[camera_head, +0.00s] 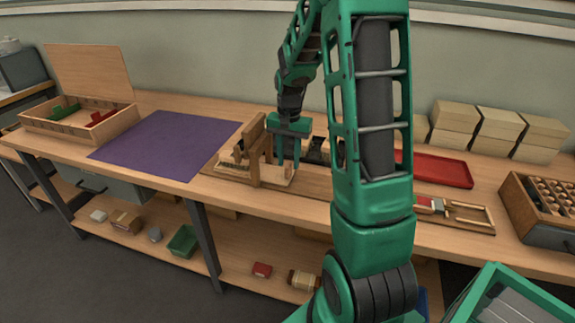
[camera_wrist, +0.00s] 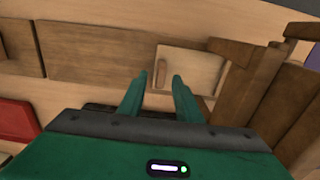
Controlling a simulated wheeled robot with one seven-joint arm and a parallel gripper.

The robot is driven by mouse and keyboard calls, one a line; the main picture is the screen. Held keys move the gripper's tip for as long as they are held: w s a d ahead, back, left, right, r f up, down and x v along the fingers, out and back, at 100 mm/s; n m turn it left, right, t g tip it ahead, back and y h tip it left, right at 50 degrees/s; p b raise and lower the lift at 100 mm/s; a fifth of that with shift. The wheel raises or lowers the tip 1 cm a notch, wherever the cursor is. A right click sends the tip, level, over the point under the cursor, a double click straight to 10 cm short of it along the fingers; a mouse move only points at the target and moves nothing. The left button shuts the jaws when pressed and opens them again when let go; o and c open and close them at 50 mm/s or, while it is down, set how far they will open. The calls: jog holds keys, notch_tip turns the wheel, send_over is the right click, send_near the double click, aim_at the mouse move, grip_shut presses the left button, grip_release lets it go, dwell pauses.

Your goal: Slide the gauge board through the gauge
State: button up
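The gauge (camera_head: 252,152) is a brown wooden frame standing on the bench right of the purple mat; its wooden uprights (camera_wrist: 262,85) fill the right of the wrist view. A pale board (camera_wrist: 198,68), which looks like the gauge board, lies flat beside the gauge, with a small wooden peg (camera_wrist: 161,72) on it. The board also shows low by the frame in the head view (camera_head: 277,179). My gripper (camera_wrist: 159,80) points down at the peg, its fingers apart on either side in the picture. I cannot tell whether they touch it. My arm hides part of the bench.
The purple mat (camera_head: 165,137) lies left of the gauge. An open wooden box (camera_head: 75,122) with green and red pieces stands at far left. A red tray (camera_head: 440,170), pale boxes (camera_head: 492,128) and a compartment crate (camera_head: 545,205) stand at right.

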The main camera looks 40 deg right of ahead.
notch_tip(320, 180, up, 8)
jog(key=shift+w, duration=0.1)
dwell(0.4)
jog(key=c, duration=0.5)
jog(key=shift+s+d+f+m, duration=0.1)
jog(key=shift+s+d+m, duration=0.1)
jog(key=shift+d+m, duration=0.1)
grip_shut()
jog(key=s+d+m+t+y, duration=0.1)
jog(key=s+d+m+t, duration=0.2)
jog(key=m, duration=0.6)
jog(key=s+d+m+t+y, duration=0.1)
jog(key=s+d+m, duration=0.1)
jog(key=s+m, duration=0.5)
jog(key=shift+m, duration=0.7)
jog(key=x, duration=0.9)
jog(key=shift+w+a+f, duration=0.15)
jog(key=shift+w, duration=0.25)
jog(key=w, duration=0.1)
jog(key=w+a, duration=0.1)
jog(key=shift+w+a+f, duration=0.3)
jog(key=shift+f, duration=0.05)
jog(key=shift+w+a, duration=0.3)
jog(key=shift+w, duration=0.2)
